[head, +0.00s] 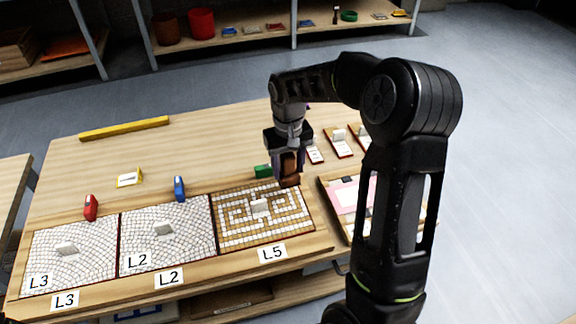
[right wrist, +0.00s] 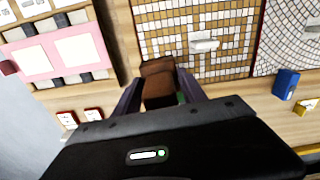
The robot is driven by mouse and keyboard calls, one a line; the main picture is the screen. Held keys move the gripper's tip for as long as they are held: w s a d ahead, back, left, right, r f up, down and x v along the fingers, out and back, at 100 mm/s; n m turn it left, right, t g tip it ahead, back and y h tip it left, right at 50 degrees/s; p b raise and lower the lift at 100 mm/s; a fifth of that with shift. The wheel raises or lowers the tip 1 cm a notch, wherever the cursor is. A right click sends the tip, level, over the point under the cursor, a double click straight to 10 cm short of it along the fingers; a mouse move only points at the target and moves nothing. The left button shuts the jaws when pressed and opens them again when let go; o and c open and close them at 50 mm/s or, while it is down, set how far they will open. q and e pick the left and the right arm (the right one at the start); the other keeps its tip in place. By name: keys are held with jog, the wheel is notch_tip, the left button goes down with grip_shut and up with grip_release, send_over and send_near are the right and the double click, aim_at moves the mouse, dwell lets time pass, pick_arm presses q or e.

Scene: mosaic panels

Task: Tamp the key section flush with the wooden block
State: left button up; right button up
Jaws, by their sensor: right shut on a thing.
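The key section is the L5 panel (head: 236,239), with brown and white tiles in a key pattern and a small white upright piece (head: 260,207) in its middle. It also shows in the right wrist view (right wrist: 156,45). My right gripper (head: 288,160) is shut on the brown wooden block (head: 290,170), which points downward at the panel's far right corner. In the right wrist view the block (right wrist: 158,82) sits between the fingers beside the panel's edge. I cannot tell whether it touches the panel. My left gripper is not in view.
Two white panels, L2 (head: 140,258) and L3 (head: 48,250), lie left of L5. A blue tool (head: 179,188), a red tool (head: 90,207), a green block (head: 263,171) and a yellow bar (head: 124,128) lie behind. A pink-and-white tray (head: 345,193) is on the right.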

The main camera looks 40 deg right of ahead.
jog(key=shift+f+b, duration=2.1)
jog(key=shift+f, duration=0.7)
jog(key=shift+f+b, duration=0.35)
jog(key=shift+f, duration=0.25)
jog(key=shift+s+f, duration=0.1)
jog(key=shift+f, duration=0.1)
dwell(1.1)
jog(key=shift+r+p, duration=0.1)
jog(key=shift+p, duration=0.2)
jog(key=shift+r+p, duration=2.85)
jog(key=shift+r, duration=0.7)
